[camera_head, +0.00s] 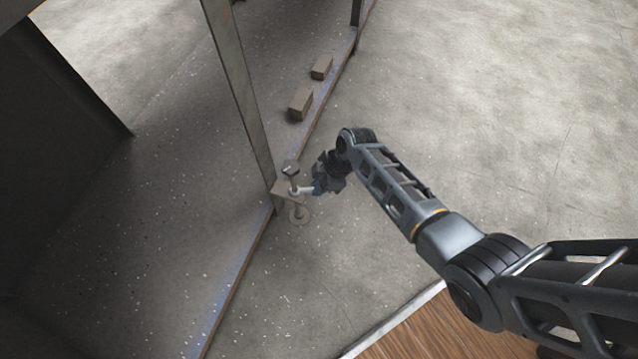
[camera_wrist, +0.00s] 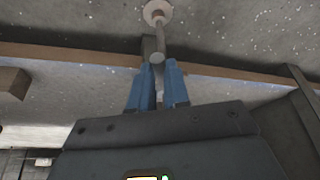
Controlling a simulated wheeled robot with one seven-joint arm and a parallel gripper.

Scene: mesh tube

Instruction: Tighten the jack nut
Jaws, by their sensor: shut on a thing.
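The jack stands upright at the foot of a metal post, with a dark top piece (camera_head: 291,171) and a round foot (camera_head: 299,216) on the floor. The jack nut (camera_head: 297,191) is a small pale part on its stem, partly hidden by my fingers. My gripper (camera_head: 312,190) reaches it from the right and is shut on it. In the wrist view, the blue fingers (camera_wrist: 158,84) close around the lower part of the nut (camera_wrist: 157,58). A round pale plate (camera_wrist: 158,12) shows beyond it. The nut's exact grip surface is hard to see.
The metal post (camera_head: 240,90) rises close to the jack. A long low rail (camera_head: 240,265) runs along the floor beside it. Two brown blocks (camera_head: 300,104) (camera_head: 321,68) sit along the rail farther back. The concrete floor (camera_head: 500,130) on the right is clear.

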